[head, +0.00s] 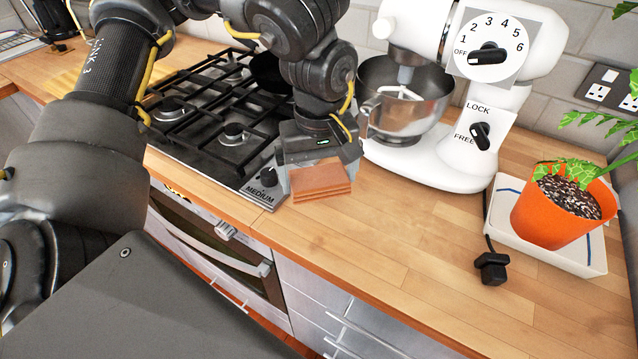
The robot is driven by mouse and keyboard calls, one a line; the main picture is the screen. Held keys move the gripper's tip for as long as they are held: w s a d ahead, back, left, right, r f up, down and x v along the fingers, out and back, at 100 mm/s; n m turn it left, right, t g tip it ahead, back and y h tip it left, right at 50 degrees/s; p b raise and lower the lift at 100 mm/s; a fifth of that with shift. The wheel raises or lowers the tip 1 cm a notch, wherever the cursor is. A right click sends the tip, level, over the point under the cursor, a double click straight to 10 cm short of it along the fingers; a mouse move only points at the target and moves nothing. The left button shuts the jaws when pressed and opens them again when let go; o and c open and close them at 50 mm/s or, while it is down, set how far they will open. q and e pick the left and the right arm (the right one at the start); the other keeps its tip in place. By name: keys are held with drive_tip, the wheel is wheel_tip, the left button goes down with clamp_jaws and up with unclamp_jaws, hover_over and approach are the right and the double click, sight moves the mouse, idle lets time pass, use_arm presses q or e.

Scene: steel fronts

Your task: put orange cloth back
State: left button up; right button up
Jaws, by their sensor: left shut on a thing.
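The orange cloth (320,182) is a folded, flat, brownish-orange stack in the middle of the head view, by the front right corner of the hob. My left gripper (318,165) comes down from above and is shut on it. The gripper hides the cloth's back part. I cannot tell whether the cloth touches the worktop or hangs just above it. My right gripper is not in view.
The black-grated gas hob (205,130) lies left of the cloth. A white stand mixer (430,155) with a steel bowl stands close on the right. A potted plant (555,218) on a white tray (510,236) and a black plug (491,268) are further right. The front worktop (400,235) is clear.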

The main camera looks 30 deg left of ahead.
sight(319, 187)
use_arm(q)
drive_tip(key=shift+w+a+f, duration=0.15)
drive_tip(key=shift+w+f, duration=0.05)
drive_tip(key=shift+f, duration=0.15)
drive_tip(key=f, duration=0.3)
drive_tip(key=shift+w+a, duration=0.1)
drive_tip(key=shift+w, duration=0.1)
drive_tip(key=shift+f, duration=0.15)
drive_tip(key=shift+f, duration=0.2)
drive_tip(key=o, duration=0.6)
